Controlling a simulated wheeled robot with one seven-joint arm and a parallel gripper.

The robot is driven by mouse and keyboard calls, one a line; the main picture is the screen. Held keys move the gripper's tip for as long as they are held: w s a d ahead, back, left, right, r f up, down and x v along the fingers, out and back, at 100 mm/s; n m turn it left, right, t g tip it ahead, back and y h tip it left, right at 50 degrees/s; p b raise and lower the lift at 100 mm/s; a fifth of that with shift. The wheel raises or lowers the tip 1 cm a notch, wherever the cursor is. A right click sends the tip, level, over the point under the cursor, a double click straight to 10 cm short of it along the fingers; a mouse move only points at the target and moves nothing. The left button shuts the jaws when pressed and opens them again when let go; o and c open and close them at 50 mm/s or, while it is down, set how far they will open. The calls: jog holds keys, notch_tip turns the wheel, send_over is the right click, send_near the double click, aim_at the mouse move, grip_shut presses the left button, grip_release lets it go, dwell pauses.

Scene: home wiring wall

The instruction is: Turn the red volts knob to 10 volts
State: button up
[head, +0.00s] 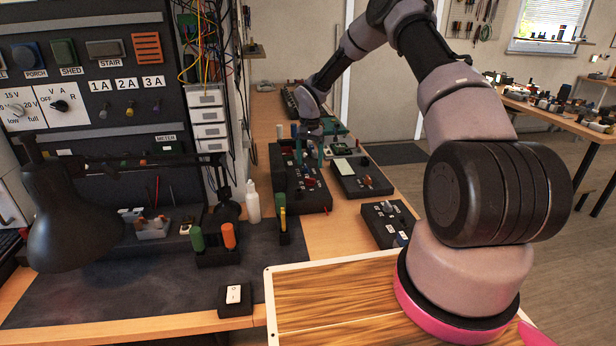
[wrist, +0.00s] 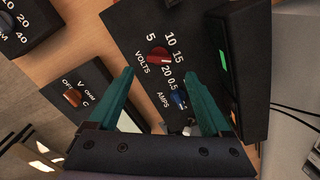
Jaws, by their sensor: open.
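The red volts knob (wrist: 158,54) shows in the wrist view on a black panel (wrist: 125,20), with the numbers 5, 10, 15 and 20 around it. A pale mark seems to show on its lower right, toward the 20, but it is small. My gripper (wrist: 157,68) has two teal fingers, open and empty, with tips just below and to either side of the red knob in the picture. I cannot tell the gap in depth.
A blue amps knob (wrist: 180,97) sits below the red one, between the fingers in the picture. A black box (wrist: 250,60) with green and orange windows stands close on the right. A meter with an orange knob (wrist: 73,97) lies at left.

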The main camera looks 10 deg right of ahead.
aim_at(310, 182)
notch_tip(310, 182, down, 7)
jog(key=shift+r, duration=0.1)
dwell(0.3)
grip_shut()
